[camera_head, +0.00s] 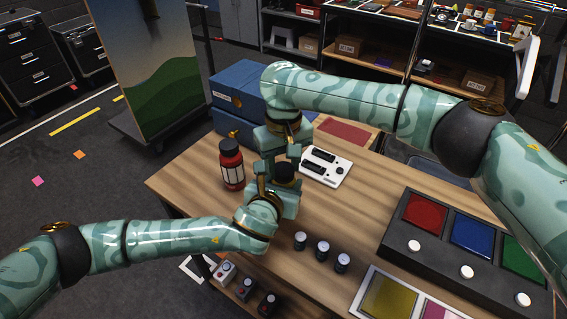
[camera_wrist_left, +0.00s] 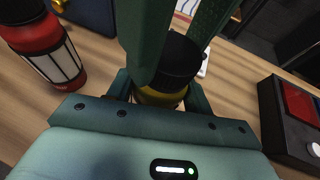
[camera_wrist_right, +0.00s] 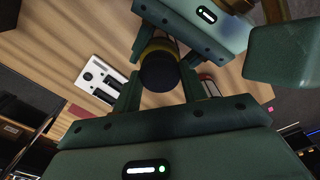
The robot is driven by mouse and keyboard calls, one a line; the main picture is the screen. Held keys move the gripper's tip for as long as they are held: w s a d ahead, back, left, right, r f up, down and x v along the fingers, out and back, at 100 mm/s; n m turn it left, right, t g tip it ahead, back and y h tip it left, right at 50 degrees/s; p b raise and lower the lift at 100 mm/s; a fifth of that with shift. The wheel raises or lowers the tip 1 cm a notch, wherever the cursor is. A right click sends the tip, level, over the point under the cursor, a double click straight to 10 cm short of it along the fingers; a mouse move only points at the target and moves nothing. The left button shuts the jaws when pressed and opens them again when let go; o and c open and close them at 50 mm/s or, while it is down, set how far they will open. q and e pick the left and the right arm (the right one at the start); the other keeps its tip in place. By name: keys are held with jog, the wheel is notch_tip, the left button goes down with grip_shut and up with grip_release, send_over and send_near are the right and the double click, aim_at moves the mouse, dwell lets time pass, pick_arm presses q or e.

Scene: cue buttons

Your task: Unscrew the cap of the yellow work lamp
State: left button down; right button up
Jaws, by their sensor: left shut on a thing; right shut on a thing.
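The yellow work lamp shows as a yellow body (camera_wrist_left: 160,98) under a black cap (camera_wrist_left: 175,62) in the left wrist view. The cap also shows in the head view (camera_head: 286,172) and in the right wrist view (camera_wrist_right: 158,74). My left gripper (camera_head: 273,190) is shut on the lamp's body low down, above the wooden table. My right gripper (camera_head: 284,155) comes from above and is shut on the black cap, its fingers on either side. The cap sits on the body. Most of the yellow body is hidden by the grippers in the head view.
A red lamp (camera_head: 231,165) stands close left on the table. Behind the grippers lies a white panel with black slots (camera_head: 325,167). A dark button console (camera_head: 400,242) is at right. Three small dark cylinders (camera_head: 322,250) stand in front. A blue case (camera_head: 238,88) is at back.

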jog(key=shift+n, duration=0.3)
jog(key=o, duration=1.1)
